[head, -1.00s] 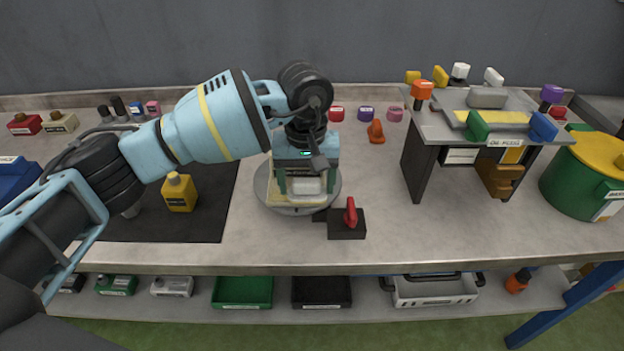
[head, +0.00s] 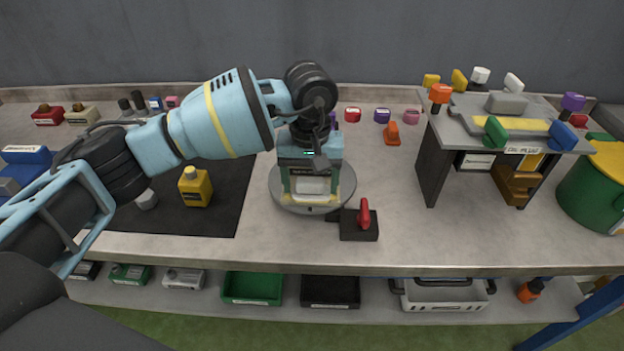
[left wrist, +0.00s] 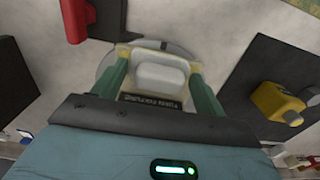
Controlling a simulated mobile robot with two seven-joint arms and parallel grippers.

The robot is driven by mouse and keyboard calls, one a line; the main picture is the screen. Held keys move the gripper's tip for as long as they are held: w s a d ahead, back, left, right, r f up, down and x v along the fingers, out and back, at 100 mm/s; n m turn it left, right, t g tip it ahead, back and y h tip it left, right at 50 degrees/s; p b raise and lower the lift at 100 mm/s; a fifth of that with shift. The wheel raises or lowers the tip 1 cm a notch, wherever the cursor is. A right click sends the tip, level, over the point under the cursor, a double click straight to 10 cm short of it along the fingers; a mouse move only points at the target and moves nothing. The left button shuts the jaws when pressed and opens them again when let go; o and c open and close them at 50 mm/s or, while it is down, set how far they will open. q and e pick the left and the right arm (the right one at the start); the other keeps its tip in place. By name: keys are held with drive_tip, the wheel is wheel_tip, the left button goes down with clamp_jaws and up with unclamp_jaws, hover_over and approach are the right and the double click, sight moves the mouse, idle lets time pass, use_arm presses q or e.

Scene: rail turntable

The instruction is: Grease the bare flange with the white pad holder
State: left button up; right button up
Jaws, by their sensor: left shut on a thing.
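My left gripper (head: 311,186) reaches down over the round grey turntable (head: 348,192). Its green fingers are shut on a pale grey-white block of the turn fixture (head: 311,185). The left wrist view shows this block (left wrist: 160,76) between the fingers, with a dark label in front. Cream-yellow edges show around it; the gripper hides much of what is on the turntable, and I cannot make out a bare flange. Two white-topped holders, one upright (head: 480,75) and one tilted (head: 513,82), stand at the back of the rack. My right gripper is not in view.
A black block with a red lever (head: 364,214) sits close by the turntable, front right. The dark rack (head: 436,165) carries coloured holders and a yellow strip. A yellow bottle (head: 195,187) stands on the black mat (head: 220,215). A green pot (head: 590,195) is far right.

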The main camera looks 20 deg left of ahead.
use_arm(q)
drive_tip(key=shift+a, duration=0.1)
drive_tip(key=shift+s+a+r, duration=0.15)
drive_tip(key=shift+s+a, duration=0.05)
drive_tip(key=shift+a, duration=0.6)
drive_tip(key=shift+a, duration=0.1)
drive_tip(key=shift+s+a, duration=0.2)
drive_tip(key=shift+a, duration=0.3)
drive_tip(key=shift+s+a, duration=0.15)
drive_tip(key=shift+a, duration=0.3)
drive_tip(key=shift+d, duration=0.1)
drive_tip(key=shift+w+d+f, duration=0.15)
drive_tip(key=shift+d, duration=0.35)
drive_tip(key=shift+w+d+f, duration=0.1)
drive_tip(key=shift+w+d, duration=0.05)
drive_tip(key=shift+d, duration=0.3)
drive_tip(key=shift+d, duration=0.1)
